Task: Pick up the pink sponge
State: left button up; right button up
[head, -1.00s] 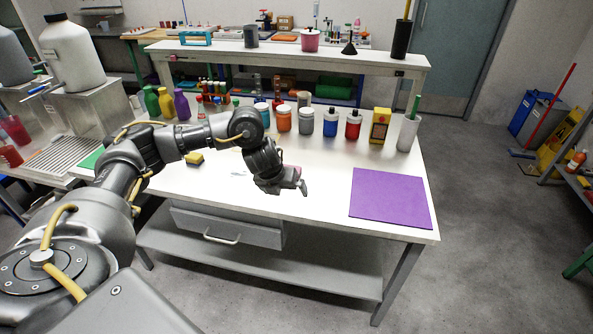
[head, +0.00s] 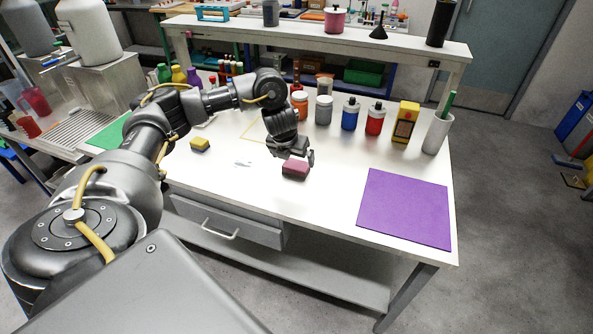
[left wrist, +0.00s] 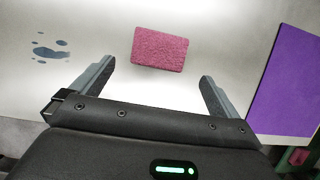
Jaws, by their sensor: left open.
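The pink sponge (head: 296,169) lies on the white table near its front edge, left of the purple mat. In the left wrist view the sponge (left wrist: 160,49) lies flat just beyond and between the two fingertips, apart from both. My left gripper (head: 300,155) is close behind and above the sponge in the head view. In the left wrist view the left gripper (left wrist: 158,70) has its fingers spread wide with nothing between them. My right gripper is not in view.
A purple mat (head: 405,208) lies to the right. A yellow sponge (head: 200,145) lies to the left. A small puddle (left wrist: 50,49) is on the table. Several bottles, including a blue one (head: 349,115), and a white cup (head: 436,134) stand behind.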

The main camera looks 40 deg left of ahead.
aim_at(295, 165)
pick_arm(q)
jog(key=shift+w+a+f, duration=0.1)
jog(key=shift+w+f, duration=0.25)
jog(key=shift+f, duration=0.25)
jog(key=shift+w+a+f, duration=0.1)
jog(key=shift+f, duration=0.1)
jog(key=x, duration=0.4)
jog(key=shift+w+a+f+p, duration=0.15)
jog(key=shift+f+p, duration=0.05)
jog(key=shift+p, duration=0.15)
jog(key=shift+w+f, duration=0.15)
jog(key=shift+f, duration=0.15)
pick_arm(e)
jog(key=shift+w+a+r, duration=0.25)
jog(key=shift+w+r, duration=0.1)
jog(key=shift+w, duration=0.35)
pick_arm(q)
jog(key=c, duration=1)
